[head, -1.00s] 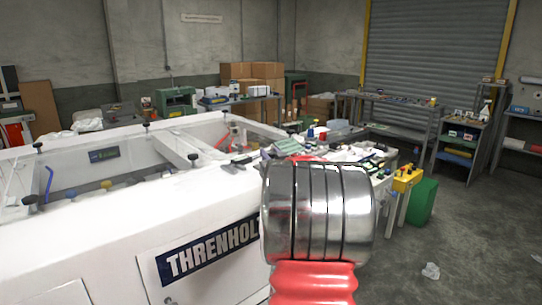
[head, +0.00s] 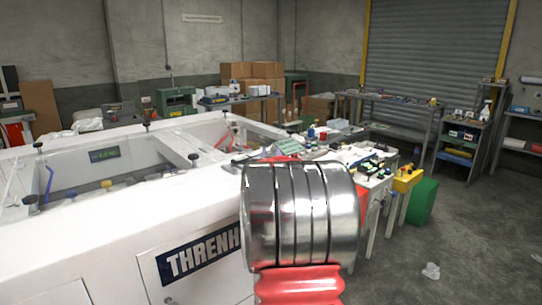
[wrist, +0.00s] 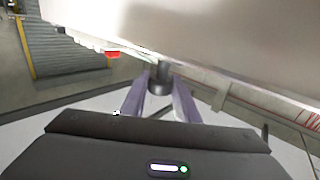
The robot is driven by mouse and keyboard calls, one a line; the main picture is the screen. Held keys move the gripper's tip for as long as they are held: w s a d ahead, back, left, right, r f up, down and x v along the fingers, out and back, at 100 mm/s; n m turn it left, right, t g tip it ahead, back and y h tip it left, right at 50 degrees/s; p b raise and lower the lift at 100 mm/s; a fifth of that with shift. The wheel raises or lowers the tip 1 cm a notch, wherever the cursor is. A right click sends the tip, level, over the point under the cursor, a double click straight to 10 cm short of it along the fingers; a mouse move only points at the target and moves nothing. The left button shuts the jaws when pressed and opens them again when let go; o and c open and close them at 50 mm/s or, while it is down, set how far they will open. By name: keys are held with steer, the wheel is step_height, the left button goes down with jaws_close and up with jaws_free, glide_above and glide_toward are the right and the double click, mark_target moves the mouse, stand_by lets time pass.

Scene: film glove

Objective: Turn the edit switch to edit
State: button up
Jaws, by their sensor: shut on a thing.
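In the wrist view my gripper (wrist: 158,90) has its two pale purple fingers on either side of a small dark knob (wrist: 160,75) and is shut on it. The knob looks like a short dark cylinder under a pale surface. I cannot read any label, so I cannot tell from the picture whether it is the edit switch or which way it points. In the head view my silver and red arm hides the gripper and the knob.
A cluttered bench (head: 350,155), a yellow box (head: 407,180) and a green bin (head: 422,203) stand right. The floor at far right is mostly clear.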

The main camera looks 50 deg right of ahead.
steer(key=shift+m+g+h, duration=0.7)
steer(key=shift+m+g, duration=0.3)
steer(key=shift+g, duration=0.4)
steer(key=shift+m+g+h, duration=0.7)
steer(key=shift+m+g, duration=0.3)
steer(key=shift+g, duration=0.4)
steer(key=o, duration=1.1)
steer(key=shift+a, duration=0.1)
steer(key=v, duration=1.3)
steer(key=shift+s+a, duration=0.1)
steer(key=shift+a, duration=0.25)
steer(key=shift+c, duration=0.2)
